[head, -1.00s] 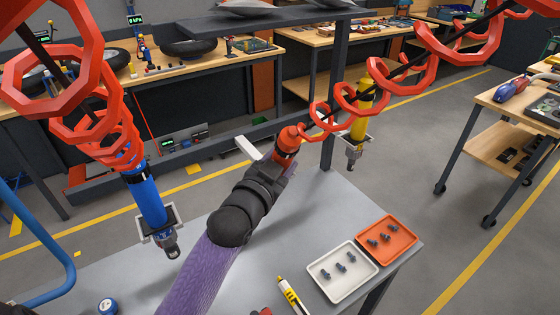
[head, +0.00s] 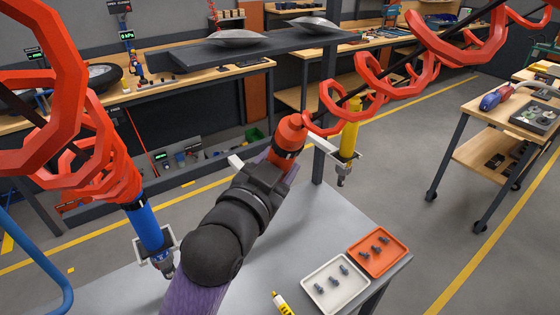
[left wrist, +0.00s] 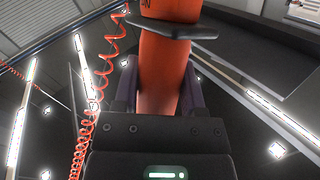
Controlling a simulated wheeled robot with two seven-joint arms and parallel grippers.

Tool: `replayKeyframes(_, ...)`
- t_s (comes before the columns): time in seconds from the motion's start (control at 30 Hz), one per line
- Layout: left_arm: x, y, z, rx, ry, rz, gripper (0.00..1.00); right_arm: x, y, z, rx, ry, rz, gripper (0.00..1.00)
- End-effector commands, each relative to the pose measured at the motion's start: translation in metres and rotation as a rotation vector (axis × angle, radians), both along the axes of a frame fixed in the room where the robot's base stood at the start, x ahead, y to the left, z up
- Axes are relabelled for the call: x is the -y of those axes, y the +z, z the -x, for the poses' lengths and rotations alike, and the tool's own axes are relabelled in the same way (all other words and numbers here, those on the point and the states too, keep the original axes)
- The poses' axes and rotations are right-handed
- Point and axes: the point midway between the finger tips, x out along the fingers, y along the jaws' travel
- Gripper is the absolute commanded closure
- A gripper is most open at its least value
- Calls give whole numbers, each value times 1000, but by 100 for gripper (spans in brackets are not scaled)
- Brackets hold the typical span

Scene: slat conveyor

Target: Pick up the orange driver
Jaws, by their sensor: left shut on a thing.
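The orange driver (head: 290,130) hangs on a red coiled hose above the grey table, in the middle of the head view. My left gripper (head: 272,165) is shut around its body, and the arm hides the driver's lower end. In the left wrist view the orange body (left wrist: 165,70) runs between the two purple-grey fingers of my left gripper (left wrist: 158,92). A dark bar crosses the driver beyond the fingers. My right gripper is in neither view.
A blue driver (head: 145,225) hangs in a holder at left, a yellow driver (head: 350,128) at right. A white tray (head: 313,300) and an orange tray (head: 396,262) with bolts lie on the table (head: 325,215). A grey post stands behind the orange driver.

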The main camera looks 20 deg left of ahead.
Motion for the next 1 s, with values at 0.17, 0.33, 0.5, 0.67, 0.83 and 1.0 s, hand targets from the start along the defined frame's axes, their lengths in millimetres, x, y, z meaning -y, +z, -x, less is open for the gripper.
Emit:
replayKeyframes(0.17, 0, 7, 31, -9, 2, -1, 100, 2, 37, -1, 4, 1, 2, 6)
replayKeyframes(0.33, 0, 7, 66, -7, 2, 0, 100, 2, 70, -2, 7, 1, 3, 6)
replayKeyframes(0.5, 0, 2, 96, -3, 1, -1, 100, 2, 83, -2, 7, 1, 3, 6)
replayKeyframes(0.67, 1, -1, 111, -1, 2, 2, 100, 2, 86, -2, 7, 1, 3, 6)
replayKeyframes(0.83, 7, -28, 87, -66, 19, 94, 100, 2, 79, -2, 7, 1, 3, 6)
replayKeyframes(1.0, 25, -63, 34, -192, 56, 252, 100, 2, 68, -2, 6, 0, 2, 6)
